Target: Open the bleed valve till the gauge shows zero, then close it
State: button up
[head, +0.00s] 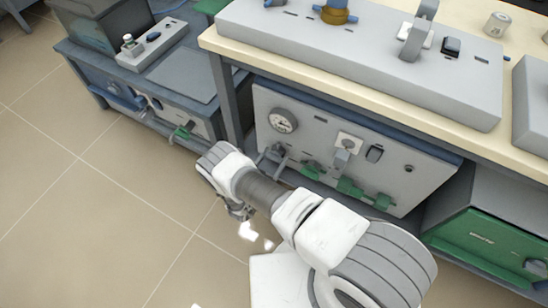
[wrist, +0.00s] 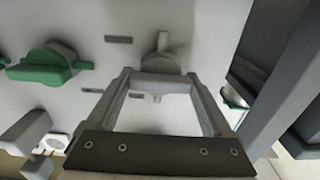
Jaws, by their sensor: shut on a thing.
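A grey panel (head: 330,125) under the bench carries a round white-faced gauge (head: 283,121) at its upper left. Its needle is too small to read. A grey valve handle (head: 272,154) sits just below the gauge, partly hidden by my arm. In the wrist view my gripper (wrist: 160,88) is shut on this grey handle (wrist: 167,78), with one finger at each end of it. The labels are not legible, so I cannot confirm it is the bleed valve. A green valve handle (head: 312,168) is to its right; it also shows in the wrist view (wrist: 45,63), at left.
More green handles (head: 350,187) run along the panel's lower edge. A grey switch (head: 346,143) is above them. The bench leg (head: 227,100) stands close on the left. A green-fronted unit (head: 490,245) is at right. The tiled floor (head: 90,220) at left is clear.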

jog(key=shift+m, duration=0.3)
jog(key=m, duration=0.3)
jog(key=shift+m, duration=0.3)
jog(key=m, duration=0.9)
jog(key=shift+d+m, duration=0.1)
jog(key=shift+m, duration=0.3)
jog(key=shift+m+p, duration=0.5)
jog(key=shift+m, duration=1.4)
jog(key=o, duration=1.1)
jog(key=shift+o, duration=0.2)
jog(key=shift+f, duration=0.1)
